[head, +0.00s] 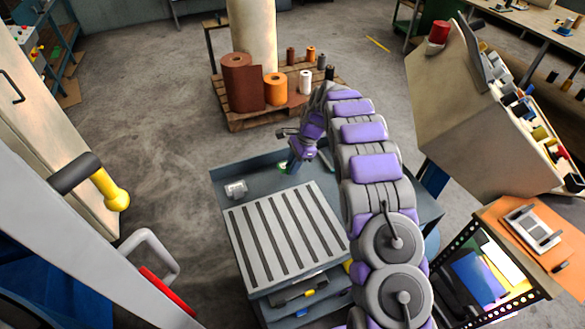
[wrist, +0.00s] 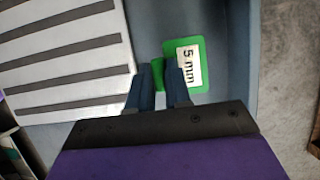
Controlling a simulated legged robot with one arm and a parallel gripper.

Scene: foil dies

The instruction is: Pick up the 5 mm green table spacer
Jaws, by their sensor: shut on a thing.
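The green table spacer (wrist: 184,46) is a flat green piece with a white label reading "5 mm", seen in the wrist view. It lies at or just above the blue-grey bench top, beside the slotted plate. My gripper (wrist: 160,82) has its two dark fingers at the spacer's near edge and is shut on it. The fingers cover part of the near side. In the head view my gripper (head: 291,165) reaches down to the bench top, with only a little green of the spacer (head: 283,167) showing. I cannot tell whether the spacer is lifted.
The light slotted plate (head: 285,237) fills the near part of the bench (head: 222,173). A small grey metal piece (head: 236,189) sits left of my gripper. Behind the bench, a wooden pallet (head: 240,124) holds several foil rolls. A large beige machine panel (head: 465,120) stands at right.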

